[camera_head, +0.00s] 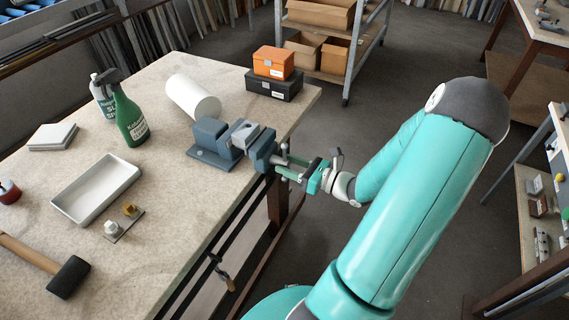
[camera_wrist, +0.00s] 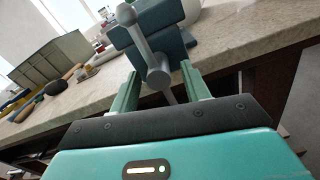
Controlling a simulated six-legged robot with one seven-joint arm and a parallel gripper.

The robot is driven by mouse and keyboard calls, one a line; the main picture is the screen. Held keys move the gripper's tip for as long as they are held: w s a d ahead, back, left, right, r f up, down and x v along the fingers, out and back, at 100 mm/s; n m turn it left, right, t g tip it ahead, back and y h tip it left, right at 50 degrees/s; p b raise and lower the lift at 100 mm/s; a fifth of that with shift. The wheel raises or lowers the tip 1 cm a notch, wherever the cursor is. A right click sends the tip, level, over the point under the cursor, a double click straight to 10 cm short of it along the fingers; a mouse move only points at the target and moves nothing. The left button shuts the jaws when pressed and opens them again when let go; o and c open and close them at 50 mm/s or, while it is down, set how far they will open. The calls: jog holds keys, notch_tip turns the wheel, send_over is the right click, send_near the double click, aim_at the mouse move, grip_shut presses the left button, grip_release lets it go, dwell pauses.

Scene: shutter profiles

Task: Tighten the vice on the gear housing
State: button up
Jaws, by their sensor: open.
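The blue-grey vice (camera_head: 212,145) stands near the right edge of the bench, with a grey block, likely the gear housing (camera_head: 243,134), between its jaws. In the wrist view the vice's front (camera_wrist: 150,40) is close ahead, with its metal screw end and handle bar (camera_wrist: 158,78) pointing towards me. My gripper (camera_head: 290,168) is at the handle side of the vice, off the bench edge. In the wrist view its two green fingers (camera_wrist: 160,88) are open, one on each side of the handle bar. I cannot tell whether either finger touches the bar.
Orange (camera_head: 273,62) and black (camera_head: 274,85) boxes stand behind the vice. Open floor lies right of the bench.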

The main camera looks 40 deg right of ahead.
jog(key=shift+x, duration=0.85)
grip_shut()
